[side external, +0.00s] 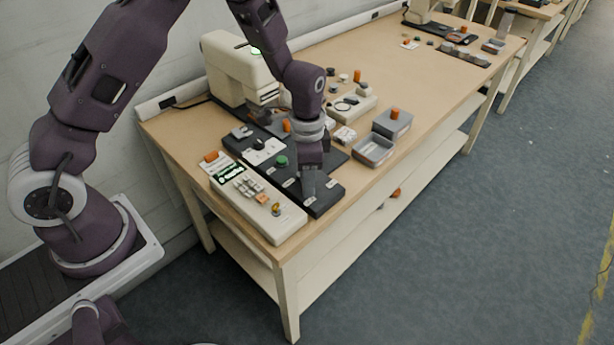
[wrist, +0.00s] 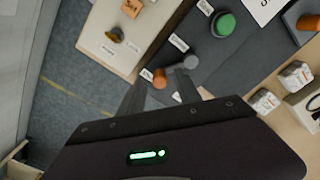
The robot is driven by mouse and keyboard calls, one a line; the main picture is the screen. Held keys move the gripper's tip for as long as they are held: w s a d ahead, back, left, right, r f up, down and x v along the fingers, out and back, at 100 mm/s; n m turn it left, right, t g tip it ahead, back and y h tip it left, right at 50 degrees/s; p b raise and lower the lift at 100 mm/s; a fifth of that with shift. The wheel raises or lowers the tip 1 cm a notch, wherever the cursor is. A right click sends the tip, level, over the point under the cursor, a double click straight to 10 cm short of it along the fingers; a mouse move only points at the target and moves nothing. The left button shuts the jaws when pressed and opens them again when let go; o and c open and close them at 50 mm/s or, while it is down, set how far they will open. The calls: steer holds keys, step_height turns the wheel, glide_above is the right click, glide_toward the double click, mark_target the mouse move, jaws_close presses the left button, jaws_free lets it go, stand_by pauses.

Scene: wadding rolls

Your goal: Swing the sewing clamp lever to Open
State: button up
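My gripper (wrist: 160,80) points down over the near end of the dark panel (side external: 325,198). Its two fingers stand apart. In the wrist view an orange-brown knob (wrist: 159,78) shows between the fingertips, with a gap on each side. It looks like the clamp lever's end, but I cannot tell its height relative to the fingers. A grey round part (wrist: 190,61) sits beside the right finger. Small white labels (wrist: 179,43) lie around them, too small to read surely. In the side view my gripper (side external: 308,196) hides the lever.
A green button (side external: 281,160) is on the same panel. A cream control box (side external: 258,200) with switches lies to the left. The sewing machine (side external: 240,70) stands behind. Grey trays (side external: 373,149) and white blocks (wrist: 296,75) are to the right. The table's front edge is close.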

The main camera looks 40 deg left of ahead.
jaws_close()
steer(key=shift+w, duration=0.1)
steer(key=n, duration=0.1)
steer(key=w+n, duration=0.1)
steer(key=n, duration=0.1)
steer(key=shift+w+d, duration=0.1)
steer(key=shift+d, duration=0.25)
steer(key=w+n, duration=0.1)
steer(key=n, duration=0.2)
steer(key=shift+w, duration=0.15)
steer(key=n, duration=0.1)
steer(key=w+n, duration=0.1)
steer(key=n, duration=0.1)
steer(key=shift+w, duration=0.3)
steer(key=shift+w+a+n, duration=0.15)
steer(key=shift+w+n, duration=0.15)
steer(key=shift+n, duration=0.45)
steer(key=shift+w+a+n, duration=0.15)
steer(key=shift+w+n, duration=0.1)
steer(key=shift+n, duration=0.5)
